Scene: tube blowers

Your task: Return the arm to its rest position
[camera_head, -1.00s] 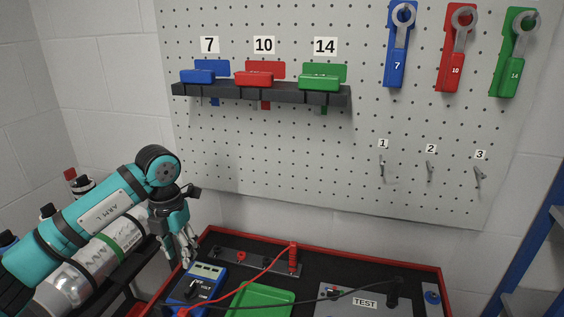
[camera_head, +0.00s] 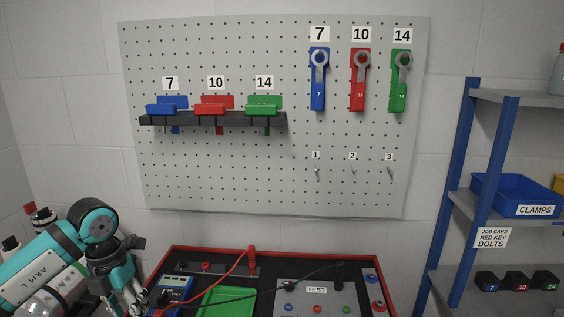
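My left arm, teal and marked ARM L, comes in from the left. My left gripper (camera_head: 132,298) points down at the left edge of the red-rimmed workbench (camera_head: 205,249), close to the blue multimeter (camera_head: 174,288). Its fingers are small and partly cut off by the picture's bottom edge, so their opening cannot be made out. I see nothing held in it. My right gripper is not in view.
The bench holds a green tray (camera_head: 228,301), a TEST panel (camera_head: 340,292) and red and black leads. Behind is a pegboard (camera_head: 230,180) with a black rack (camera_head: 180,122) and hanging blue (camera_head: 318,90), red (camera_head: 358,90) and green (camera_head: 398,92) tools. Blue-framed shelving (camera_head: 462,180) stands right.

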